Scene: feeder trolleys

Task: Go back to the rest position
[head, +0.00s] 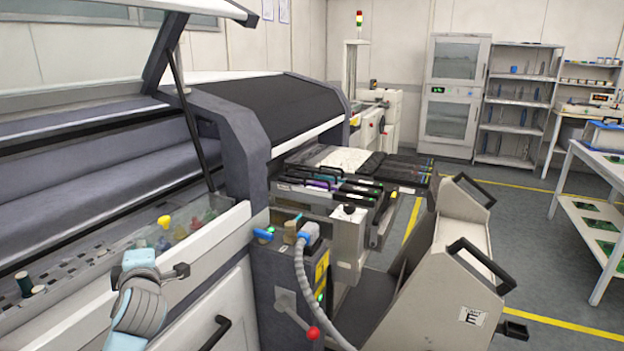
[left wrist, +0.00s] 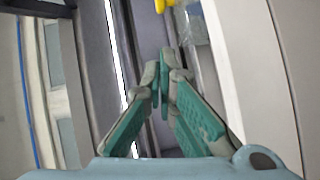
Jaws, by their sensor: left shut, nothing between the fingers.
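My left gripper (head: 182,270) is at the lower left in the head view, over the front ledge of the large machine (head: 245,150). In the left wrist view its green-padded fingers (left wrist: 163,75) are together at the tips, with nothing between them. My left arm comes in from the bottom, light blue and grey. My right gripper and arm do not show in either view.
A feeder trolley (head: 440,265) marked E, with black handles, stands on the right. A feeder bank (head: 345,180) and a grey hose (head: 304,285) are near the middle. A yellow knob (head: 164,222) is beyond my gripper. Shelves (head: 517,100) stand at the back, with open floor before them.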

